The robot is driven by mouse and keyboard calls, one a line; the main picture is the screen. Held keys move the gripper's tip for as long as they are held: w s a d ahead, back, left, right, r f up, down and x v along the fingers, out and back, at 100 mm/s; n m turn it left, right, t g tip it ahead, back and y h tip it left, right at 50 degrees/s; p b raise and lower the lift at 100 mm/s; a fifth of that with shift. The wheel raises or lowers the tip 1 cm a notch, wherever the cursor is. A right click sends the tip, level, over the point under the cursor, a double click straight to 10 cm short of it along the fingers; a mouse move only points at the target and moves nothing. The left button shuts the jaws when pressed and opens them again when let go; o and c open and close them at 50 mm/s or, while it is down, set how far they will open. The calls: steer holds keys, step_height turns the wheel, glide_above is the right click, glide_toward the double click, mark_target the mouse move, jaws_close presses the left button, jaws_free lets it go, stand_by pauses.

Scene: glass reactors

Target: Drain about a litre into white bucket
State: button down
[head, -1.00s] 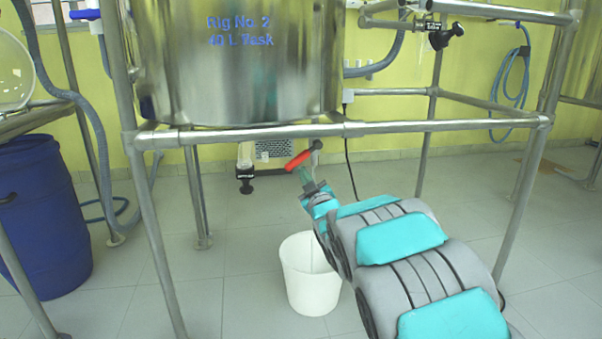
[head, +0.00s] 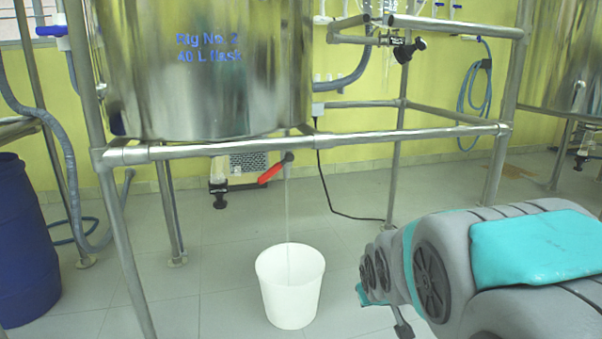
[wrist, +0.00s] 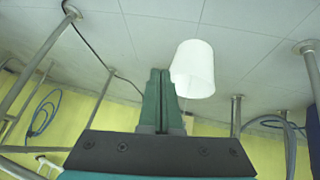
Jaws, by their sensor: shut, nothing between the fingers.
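The steel jacketed flask marked Rig No. 2 (head: 205,85) hangs in a pipe frame. Its drain valve below has a red lever (head: 271,173), slanting down to the left. A thin stream (head: 288,212) falls from the outlet into the white bucket (head: 290,300), which stands upright on the floor. The liquid level inside cannot be made out. The bucket also shows upside down in the wrist view (wrist: 194,72). My gripper (wrist: 160,72) is shut and empty, its green fingers together. It is away from the lever; in the head view my arm is to the right of the bucket.
A blue drum (head: 22,245) stands at the far left. The frame's front rail (head: 330,140) runs above the valve. A black cable (head: 328,190) trails on the floor behind. Floor between the bucket and the frame's left leg is clear.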

steer(key=s+f+m+g, duration=0.25)
steer(key=s+g, duration=0.65)
steer(key=s, duration=2.4)
step_height(320, 180, up, 14)
steer(key=p, duration=1.4)
steer(key=shift+w+y+p, duration=0.2)
steer(key=shift+y+p, duration=0.1)
steer(key=shift+y, duration=0.1)
stand_by(2.3)
